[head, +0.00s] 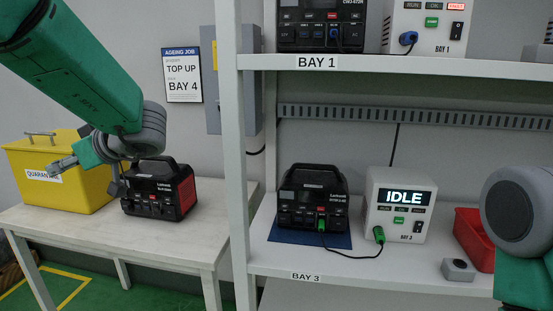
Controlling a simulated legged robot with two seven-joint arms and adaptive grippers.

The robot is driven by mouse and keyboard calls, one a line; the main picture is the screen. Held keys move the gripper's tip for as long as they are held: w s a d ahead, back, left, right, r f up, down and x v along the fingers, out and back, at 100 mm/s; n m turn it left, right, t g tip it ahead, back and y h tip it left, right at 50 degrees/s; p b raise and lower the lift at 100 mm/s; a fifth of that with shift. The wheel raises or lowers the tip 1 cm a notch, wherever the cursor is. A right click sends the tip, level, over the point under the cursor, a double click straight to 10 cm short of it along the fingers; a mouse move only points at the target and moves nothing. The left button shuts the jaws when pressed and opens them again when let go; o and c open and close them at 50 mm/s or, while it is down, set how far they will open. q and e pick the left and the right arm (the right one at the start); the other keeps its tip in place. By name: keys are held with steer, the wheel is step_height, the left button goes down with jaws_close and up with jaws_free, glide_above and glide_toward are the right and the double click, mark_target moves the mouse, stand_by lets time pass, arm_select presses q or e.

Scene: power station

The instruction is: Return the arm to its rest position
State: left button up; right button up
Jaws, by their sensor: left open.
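My left arm comes in from the upper left, green with a grey wrist.
The shelf rack (236,150) stands right of the table. Its Bay 3 shelf holds a power station (312,197) on a blue mat, cabled to a white unit (398,205) reading IDLE. A red bin (472,238) and a small grey button box (458,269) are close to my right arm.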

arm_select(q)
step_height(320, 180, down, 16)
steer(key=w+d+m+t+h, duration=0.1)
steer(key=w+d+m+t, duration=0.1)
steer(key=m+t, duration=0.45)
steer(key=s+d+f+m+h+p, duration=0.1)
steer(key=s+d+f+m+h, duration=0.15)
steer(key=f, duration=0.55)
steer(key=s+d+f+m+h+p, duration=0.1)
steer(key=s+d+f+m+h, duration=0.2)
steer(key=f, duration=0.4)
steer(key=s+d+f+m+g+h, duration=0.1)
steer(key=s+d+f+g+h, duration=0.1)
steer(key=s, duration=0.7)
steer(key=s+d+f+m+g+h, duration=0.2)
steer(key=s+f, duration=0.4)
steer(key=s, duration=0.4)
steer(key=s+d+f+m+g+h, duration=0.2)
steer(key=s+d+f+g+h, duration=0.1)
steer(key=s, duration=0.6)
step_height(320, 180, down, 2)
steer(key=d+g, duration=0.1)
steer(key=d, duration=0.1)
steer(key=shift+s+d, duration=0.2)
steer(key=shift+d, duration=0.1)
arm_select(e)
steer(key=shift+w+r, duration=0.15)
steer(key=shift+r, duration=0.45)
steer(key=shift+w+r, duration=0.15)
steer(key=shift+r, duration=0.45)
